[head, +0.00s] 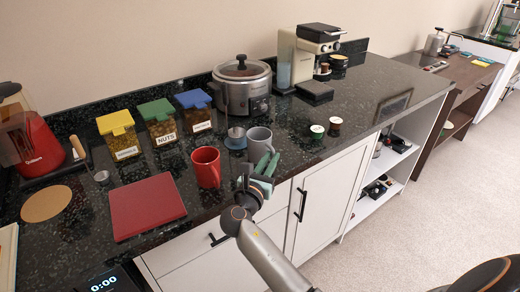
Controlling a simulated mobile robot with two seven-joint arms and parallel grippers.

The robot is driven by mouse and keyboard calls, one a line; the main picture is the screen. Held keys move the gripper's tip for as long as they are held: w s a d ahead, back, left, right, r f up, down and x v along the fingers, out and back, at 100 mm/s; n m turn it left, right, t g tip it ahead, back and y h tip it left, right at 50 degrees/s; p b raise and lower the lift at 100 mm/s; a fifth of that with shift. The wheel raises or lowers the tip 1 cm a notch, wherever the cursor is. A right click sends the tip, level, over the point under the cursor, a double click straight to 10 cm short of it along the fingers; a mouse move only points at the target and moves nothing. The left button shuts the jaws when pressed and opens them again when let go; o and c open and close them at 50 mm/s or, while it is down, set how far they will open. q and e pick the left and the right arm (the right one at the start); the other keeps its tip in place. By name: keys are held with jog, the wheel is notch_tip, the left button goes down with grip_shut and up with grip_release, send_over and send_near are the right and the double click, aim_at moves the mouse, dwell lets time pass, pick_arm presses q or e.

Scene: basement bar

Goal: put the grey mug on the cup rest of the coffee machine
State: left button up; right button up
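The grey mug (258,140) stands upright near the front edge of the dark counter, right of a red mug. My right gripper (266,164) is just in front of it, with green fingertips that overlap its lower right side in the picture. The two fingertips look slightly apart, and I see nothing held between them. Whether they touch the mug is unclear. The cream and black coffee machine (303,50) stands at the back of the counter. Its cup rest is low on the right front, small and hard to make out. My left gripper is not in view.
The red mug (206,167) is close left of the grey mug, and a small blue-grey cup (236,138) is behind it. A slow cooker (242,86) and a black box (315,91) stand farther back. The counter's right part is mostly clear.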

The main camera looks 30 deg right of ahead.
grip_shut()
dwell(1.0)
jog(key=shift+r, duration=0.2)
